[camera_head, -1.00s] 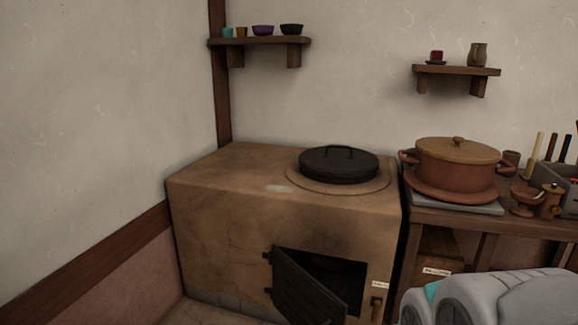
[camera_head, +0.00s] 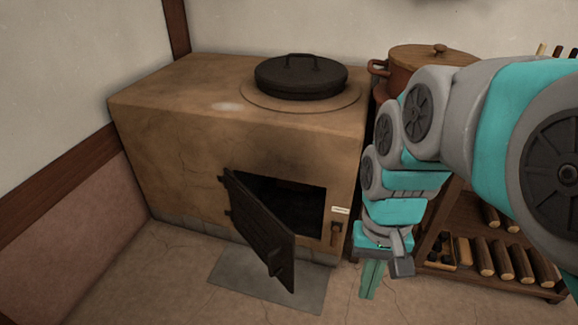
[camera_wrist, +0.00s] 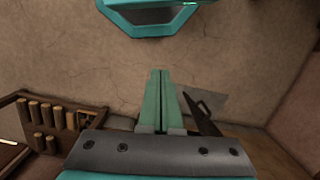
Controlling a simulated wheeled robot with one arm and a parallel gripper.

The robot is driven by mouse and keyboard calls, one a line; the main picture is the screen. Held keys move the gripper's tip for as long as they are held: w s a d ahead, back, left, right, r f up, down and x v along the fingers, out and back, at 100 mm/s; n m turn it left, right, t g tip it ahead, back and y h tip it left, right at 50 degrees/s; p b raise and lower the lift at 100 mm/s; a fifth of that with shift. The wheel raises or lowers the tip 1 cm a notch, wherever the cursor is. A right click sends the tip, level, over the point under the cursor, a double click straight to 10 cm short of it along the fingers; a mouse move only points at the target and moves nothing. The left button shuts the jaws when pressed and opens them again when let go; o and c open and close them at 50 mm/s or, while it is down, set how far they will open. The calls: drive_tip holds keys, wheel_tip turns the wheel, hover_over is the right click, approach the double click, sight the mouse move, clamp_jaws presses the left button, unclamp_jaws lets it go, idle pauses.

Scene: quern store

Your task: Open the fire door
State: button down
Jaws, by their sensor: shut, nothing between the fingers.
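The fire door (camera_head: 258,228) is a dark metal panel hinged on the left of the clay stove's (camera_head: 160,130) front opening. It stands swung outward, and the dark firebox (camera_head: 290,205) shows behind it. A handle (camera_head: 275,262) sticks out near its free edge. My gripper (camera_head: 371,280) points down to the right of the door, apart from it. In the wrist view my gripper (camera_wrist: 161,75) has its green fingers together and empty. The door (camera_wrist: 203,117) shows there as a dark slanted panel just right of the fingers.
A grey floor plate (camera_head: 225,275) lies below the door. A brown latch piece (camera_head: 336,232) is right of the opening. A low rack with several logs (camera_head: 485,258) stands at the right. A black lid (camera_head: 300,77) sits on the stove. The floor in front is clear.

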drive_tip(key=w+a+f+m+y+b, duration=0.1)
drive_tip(key=w+a+f+m+b, duration=0.15)
drive_tip(key=w, duration=0.85)
drive_tip(key=w+a+f+m+b, duration=0.1)
drive_tip(key=w+a+m+b, duration=0.15)
drive_tip(key=w, duration=0.85)
drive_tip(key=w+a+f+m+y+b, duration=0.1)
drive_tip(key=w+a+f+m, duration=0.2)
drive_tip(key=w, duration=0.8)
drive_tip(key=s+a+f+b, duration=0.2)
drive_tip(key=s+a+f, duration=0.2)
drive_tip(key=f, duration=0.4)
drive_tip(key=shift+s+a+m, duration=0.15)
drive_tip(key=shift+a+m, duration=0.1)
drive_tip(key=shift+m, duration=0.05)
drive_tip(key=shift+f, duration=0.1)
